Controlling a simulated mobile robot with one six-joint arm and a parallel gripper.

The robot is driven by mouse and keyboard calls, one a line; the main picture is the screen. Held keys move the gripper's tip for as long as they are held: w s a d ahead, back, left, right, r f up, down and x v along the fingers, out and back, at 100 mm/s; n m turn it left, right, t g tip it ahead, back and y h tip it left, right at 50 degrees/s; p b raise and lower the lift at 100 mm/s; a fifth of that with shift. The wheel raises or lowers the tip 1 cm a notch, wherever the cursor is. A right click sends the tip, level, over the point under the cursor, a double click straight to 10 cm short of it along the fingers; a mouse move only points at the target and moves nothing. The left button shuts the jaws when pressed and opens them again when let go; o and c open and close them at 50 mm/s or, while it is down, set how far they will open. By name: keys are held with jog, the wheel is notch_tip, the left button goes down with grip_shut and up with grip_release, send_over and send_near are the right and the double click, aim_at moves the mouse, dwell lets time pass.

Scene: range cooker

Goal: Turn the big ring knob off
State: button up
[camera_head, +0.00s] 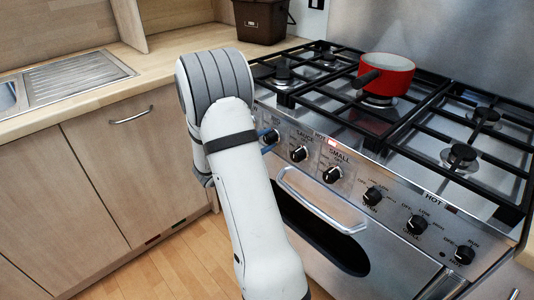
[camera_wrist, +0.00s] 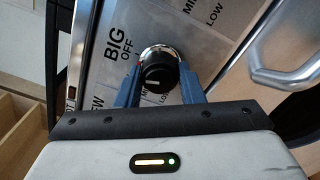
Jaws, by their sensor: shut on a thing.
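The big ring knob (camera_wrist: 155,72) is black and round with a silver collar, beside the printed words BIG and OFF (camera_wrist: 127,50) on the steel panel. A short pale mark shows near the lower edge of its face in the wrist view. The blue fingers of my gripper (camera_wrist: 158,65) lie on either side of the knob, shut on it. In the head view the knob (camera_head: 271,136) is at the left end of the cooker's front row, partly hidden by my arm. My gripper (camera_head: 266,143) shows there only as bits of blue.
The sauce knob (camera_head: 299,153) and small knob (camera_head: 332,174) sit to the right, with several more beyond. An oven door handle (camera_head: 320,202) juts out below. A red pan (camera_head: 386,76) stands on a back burner. A red lamp (camera_head: 332,142) glows by HOT.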

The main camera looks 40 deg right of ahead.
jog(key=m+b, duration=0.3)
jog(key=b, duration=0.2)
jog(key=shift+f, duration=0.2)
jog(key=shift+r+m+b, duration=0.1)
jog(key=shift+m+b, duration=0.2)
jog(key=o, duration=1)
jog(key=shift+r, duration=0.1)
jog(key=shift+s+a+p, duration=0.15)
jog(key=shift+a+p, duration=0.15)
jog(key=shift+a, duration=1.7)
jog(key=shift+s+a+p, duration=0.15)
jog(key=shift+a+p, duration=0.1)
jog(key=shift+a, duration=1.75)
